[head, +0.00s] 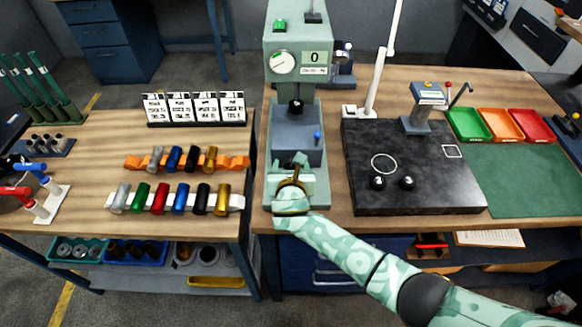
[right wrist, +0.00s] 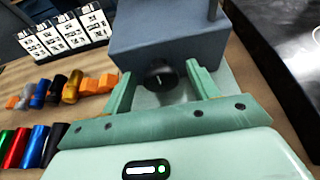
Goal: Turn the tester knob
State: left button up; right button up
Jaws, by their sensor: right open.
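The tester (head: 297,45) is a pale green machine with a round dial and a display reading 0. A grey block (head: 298,138) sits on its base. In the right wrist view, the block (right wrist: 165,38) has a round black tester knob (right wrist: 158,76) with a pale mark on its face. My right gripper (head: 289,168) is in front of the block in the head view and hides the knob there. In the right wrist view, the open fingers of my right gripper (right wrist: 163,86) stand on either side of the knob, with visible gaps. My left gripper is out of view.
Left of the tester, colored cylinders lie in an orange rack (head: 240,162) and a white rack (head: 237,203), with white cards (head: 193,107) behind. Right of it is a dark plate (head: 420,160) with two black knobs, then green, orange and red trays (head: 503,124).

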jog(key=c, duration=0.9)
jog(key=shift+c, duration=0.2)
jog(key=shift+d+m+y, duration=0.15)
jog(key=shift+m+y, duration=0.55)
jog(key=shift+m, duration=0.3)
jog(key=shift+d+f+m+t+y+b, duration=0.15)
jog(key=shift+m+t+y+b, duration=0.2)
jog(key=shift+m+y, duration=0.8)
jog(key=shift+m+h, duration=0.25)
jog(key=o, duration=0.9)
